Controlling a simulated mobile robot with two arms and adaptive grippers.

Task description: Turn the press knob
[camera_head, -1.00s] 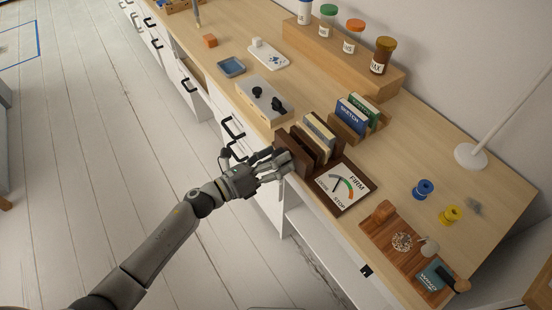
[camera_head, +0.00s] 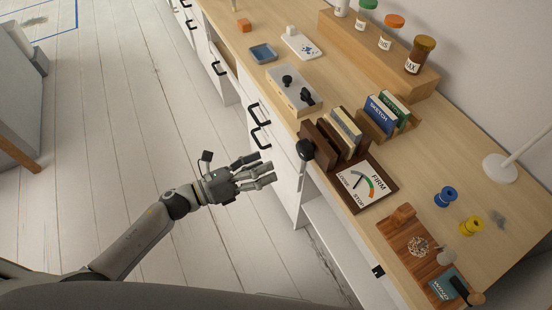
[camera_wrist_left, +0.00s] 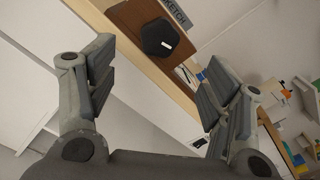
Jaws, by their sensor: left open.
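The wooden press (camera_head: 324,142) stands at the desk's front edge with upright dark boards and a pale block between them. Its black knob (camera_head: 305,150) sits on the side facing the room. A dial (camera_head: 362,184) marked FIRM and STOP lies beside it; I cannot read its needle surely. My left gripper (camera_head: 268,173) is open and empty, off the desk's edge, to the left of and below the knob in the head view, apart from it. In the left wrist view the knob (camera_wrist_left: 157,38) shows a white mark, beyond and between the open fingers (camera_wrist_left: 155,85). My right gripper is not in view.
A grey box with black knobs (camera_head: 294,88), a blue tray (camera_head: 263,53), books (camera_head: 382,113), jars on a wooden step (camera_head: 378,62), spools (camera_head: 445,196) and a wooden board (camera_head: 405,235) occupy the desk. Drawer handles (camera_head: 259,125) stick out below. The floor to the left is clear.

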